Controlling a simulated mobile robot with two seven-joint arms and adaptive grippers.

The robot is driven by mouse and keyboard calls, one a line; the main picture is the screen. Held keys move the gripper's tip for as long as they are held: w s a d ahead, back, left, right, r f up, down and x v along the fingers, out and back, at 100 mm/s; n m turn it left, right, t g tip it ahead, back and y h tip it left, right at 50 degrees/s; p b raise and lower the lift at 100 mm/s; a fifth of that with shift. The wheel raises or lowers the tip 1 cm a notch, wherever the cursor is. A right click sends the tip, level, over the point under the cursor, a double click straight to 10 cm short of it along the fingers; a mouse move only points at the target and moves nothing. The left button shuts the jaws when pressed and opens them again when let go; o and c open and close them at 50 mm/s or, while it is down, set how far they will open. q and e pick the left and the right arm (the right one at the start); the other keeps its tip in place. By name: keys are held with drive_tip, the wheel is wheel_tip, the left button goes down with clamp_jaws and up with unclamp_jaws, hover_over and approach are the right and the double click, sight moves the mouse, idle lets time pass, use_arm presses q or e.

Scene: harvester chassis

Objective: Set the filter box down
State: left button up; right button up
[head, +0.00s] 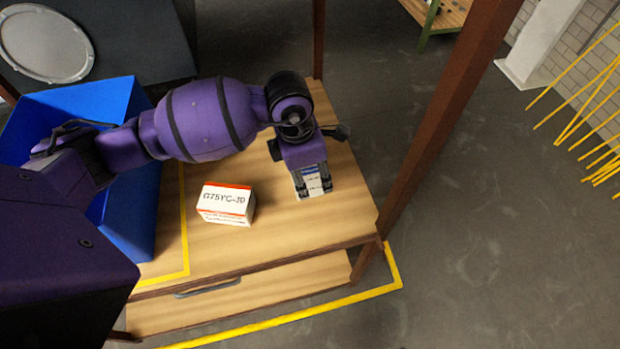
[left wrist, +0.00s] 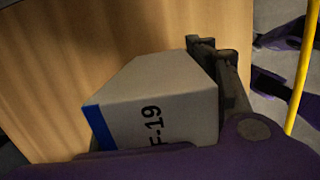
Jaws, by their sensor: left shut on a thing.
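My left gripper (head: 312,184) is shut on a filter box (head: 313,181), a white carton with a blue band, over the right part of the wooden bench top (head: 275,225). In the left wrist view the filter box (left wrist: 160,100) shows a blue edge and the marking "F-19", with a dark finger along its right side. The wood lies behind it there. I cannot tell whether the box touches the bench. A second box (head: 227,203), white with an orange-red edge and marked "G75YC-J0", stands on the bench left of the gripper. My right gripper is not in view.
A blue bin (head: 125,220) stands at the bench's left, partly behind my arm. Rust-brown posts (head: 440,120) rise at the bench's right corners. Bare wood lies between the two boxes.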

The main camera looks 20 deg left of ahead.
sight(307, 171)
use_arm(q)
drive_tip(key=shift+f, duration=1.3)
drive_tip(key=shift+d, duration=0.1)
drive_tip(key=shift+s+f, duration=0.1)
drive_tip(key=shift+f, duration=0.05)
drive_tip(key=o, duration=1.7)
drive_tip(key=shift+c, duration=0.2)
drive_tip(key=r, duration=0.4)
drive_tip(key=a+r, duration=0.1)
drive_tip(key=r, duration=0.3)
drive_tip(key=s+r, duration=0.1)
drive_tip(key=r, duration=0.3)
drive_tip(key=shift+a+r, duration=0.1)
drive_tip(key=shift+a, duration=0.15)
